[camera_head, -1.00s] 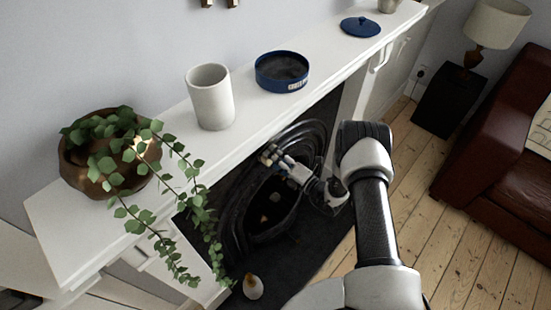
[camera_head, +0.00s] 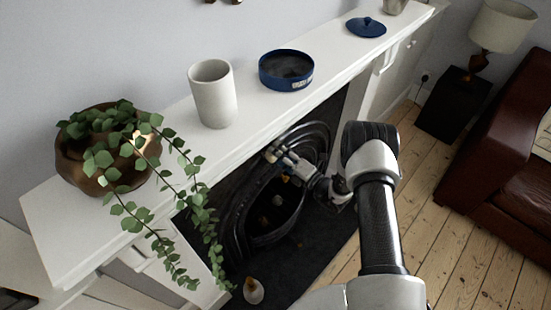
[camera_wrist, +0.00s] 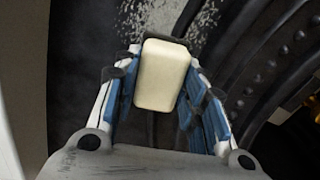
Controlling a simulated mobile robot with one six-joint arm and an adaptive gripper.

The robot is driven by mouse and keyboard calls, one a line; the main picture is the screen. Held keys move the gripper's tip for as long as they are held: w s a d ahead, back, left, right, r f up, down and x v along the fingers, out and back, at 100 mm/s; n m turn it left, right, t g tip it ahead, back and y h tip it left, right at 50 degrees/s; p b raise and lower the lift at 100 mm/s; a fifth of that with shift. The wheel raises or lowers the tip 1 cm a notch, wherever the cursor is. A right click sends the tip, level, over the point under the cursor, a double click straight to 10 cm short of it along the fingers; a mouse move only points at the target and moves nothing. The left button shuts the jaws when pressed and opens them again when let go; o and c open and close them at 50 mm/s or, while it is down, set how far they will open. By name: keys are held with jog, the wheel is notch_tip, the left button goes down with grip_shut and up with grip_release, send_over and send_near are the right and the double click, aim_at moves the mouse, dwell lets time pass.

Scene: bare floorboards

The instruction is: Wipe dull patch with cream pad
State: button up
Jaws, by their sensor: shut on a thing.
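My gripper (camera_wrist: 162,95) is shut on the cream pad (camera_wrist: 166,75), a pale rounded block held between blue-lined fingers in the wrist view. In the head view my gripper (camera_head: 277,155) reaches to the upper left part of the black fireplace surround; the pad is too small to make out there. A grey speckled dull patch (camera_wrist: 200,14) shows on the dark surface just beyond the pad, on both sides of its far end. Part of the patch is hidden behind the pad and fingers. I cannot tell whether the pad touches the surface.
The white mantelpiece (camera_head: 330,62) above carries a trailing plant in a brown pot (camera_head: 85,160), a white vase (camera_head: 213,95), an open blue tin (camera_head: 286,84) and its blue lid (camera_head: 366,28). A pear-shaped object (camera_head: 253,291) stands on the dark hearth.

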jog(key=shift+w+d+b, duration=1.8)
jog(key=shift+w+d, duration=0.05)
jog(key=shift+w, duration=0.1)
jog(key=shift+w+d+f+b, duration=0.1)
jog(key=shift+w+d+b, duration=0.85)
jog(key=shift+b, duration=0.2)
jog(key=shift+w+d+b, duration=0.4)
jog(key=shift+w+d, duration=0.95)
jog(key=s+a+r+p, duration=0.1)
jog(key=s+a+p, duration=0.3)
jog(key=s+a, duration=0.1)
jog(key=shift+r, duration=0.35)
